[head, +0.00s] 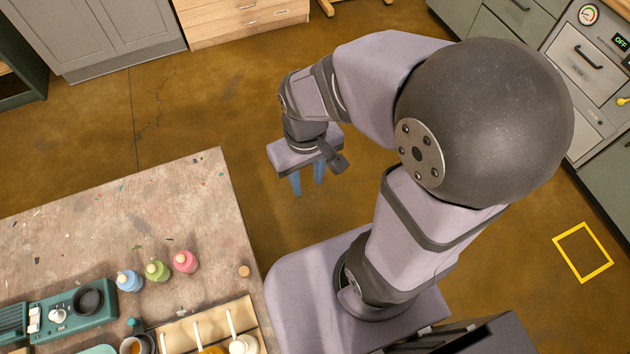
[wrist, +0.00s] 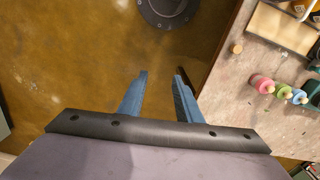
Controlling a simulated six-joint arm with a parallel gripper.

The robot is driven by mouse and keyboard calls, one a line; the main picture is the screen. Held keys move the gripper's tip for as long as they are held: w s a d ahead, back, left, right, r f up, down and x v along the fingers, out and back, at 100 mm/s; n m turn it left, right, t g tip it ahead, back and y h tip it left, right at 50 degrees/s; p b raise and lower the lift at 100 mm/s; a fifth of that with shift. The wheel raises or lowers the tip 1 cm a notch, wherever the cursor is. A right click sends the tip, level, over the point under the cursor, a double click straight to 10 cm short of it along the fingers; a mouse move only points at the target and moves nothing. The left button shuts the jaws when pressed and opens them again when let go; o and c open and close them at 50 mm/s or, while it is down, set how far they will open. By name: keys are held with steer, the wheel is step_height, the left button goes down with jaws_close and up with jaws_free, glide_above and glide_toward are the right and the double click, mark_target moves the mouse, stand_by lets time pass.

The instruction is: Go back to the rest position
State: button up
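My gripper (head: 308,181) hangs over the brown floor, to the right of the table's far corner in the head view. Its two blue fingers point down and are apart, with nothing between them. In the wrist view the gripper (wrist: 160,82) is also open and empty, with bare floor showing between the fingertips. My arm is bent, with the forearm reaching left from the large dark joint.
The stained table (head: 120,220) holds blue (head: 130,281), green (head: 157,271) and pink (head: 185,262) bottles, a small cork-like disc (head: 244,271), a teal device (head: 70,318) and a tan tray (head: 190,326). A yellow square (head: 583,252) marks the floor. Cabinets line the back.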

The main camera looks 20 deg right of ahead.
steer(key=shift+s+d+f+m, duration=0.2)
steer(key=shift+s+d+m, duration=0.25)
steer(key=shift+d, duration=0.2)
steer(key=shift+s+d+f+m, duration=0.15)
steer(key=shift+s+d+m, duration=0.2)
steer(key=shift+s+d, duration=0.25)
steer(key=shift+w, duration=0.1)
